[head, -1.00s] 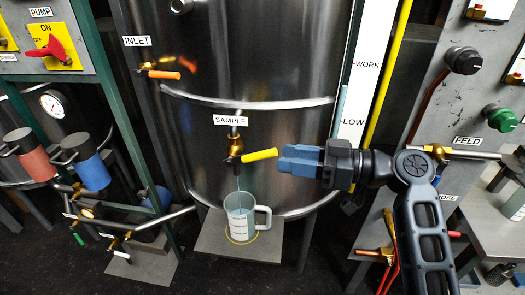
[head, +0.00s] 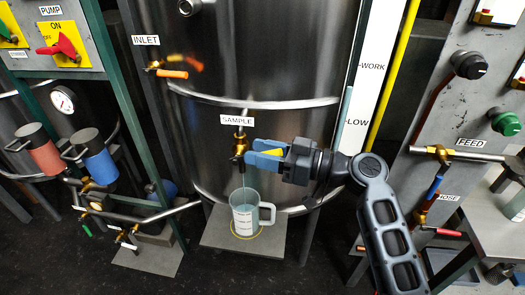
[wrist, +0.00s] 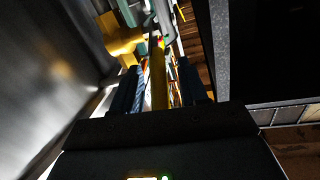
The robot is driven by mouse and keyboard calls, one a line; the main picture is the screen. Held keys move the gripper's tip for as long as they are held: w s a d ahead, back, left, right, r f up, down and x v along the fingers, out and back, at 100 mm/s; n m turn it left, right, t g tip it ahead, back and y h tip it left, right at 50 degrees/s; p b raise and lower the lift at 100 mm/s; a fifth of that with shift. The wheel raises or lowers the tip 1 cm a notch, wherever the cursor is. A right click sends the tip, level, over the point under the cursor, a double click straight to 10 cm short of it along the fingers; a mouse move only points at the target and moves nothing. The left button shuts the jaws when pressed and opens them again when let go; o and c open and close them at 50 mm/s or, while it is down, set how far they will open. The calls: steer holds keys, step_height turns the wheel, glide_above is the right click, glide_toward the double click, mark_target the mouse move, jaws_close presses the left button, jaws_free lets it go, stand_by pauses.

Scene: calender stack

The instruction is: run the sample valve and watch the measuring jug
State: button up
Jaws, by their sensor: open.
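The brass sample valve (head: 240,150) sits low on the steel tank under the SAMPLE label (head: 237,120). Its yellow lever (head: 270,150) points right, mostly hidden by my gripper (head: 252,156). In the wrist view the yellow lever (wrist: 158,75) lies between the two blue fingers of my gripper (wrist: 160,88); the jaws are open around it. A thin stream falls from the valve into the measuring jug (head: 245,213), a clear jug with a handle on its right. Pale blue liquid shows in the jug; its exact level against the marks is unclear.
The jug stands upright on a grey plate (head: 215,236) inside a yellow ring. The INLET valve's orange lever (head: 172,73) is at upper left. A FEED panel (head: 455,90) stands right, with a blue-handled valve. Pump pots (head: 97,160) stand left.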

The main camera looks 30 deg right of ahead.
steer(key=shift+c, duration=0.4)
jaws_close()
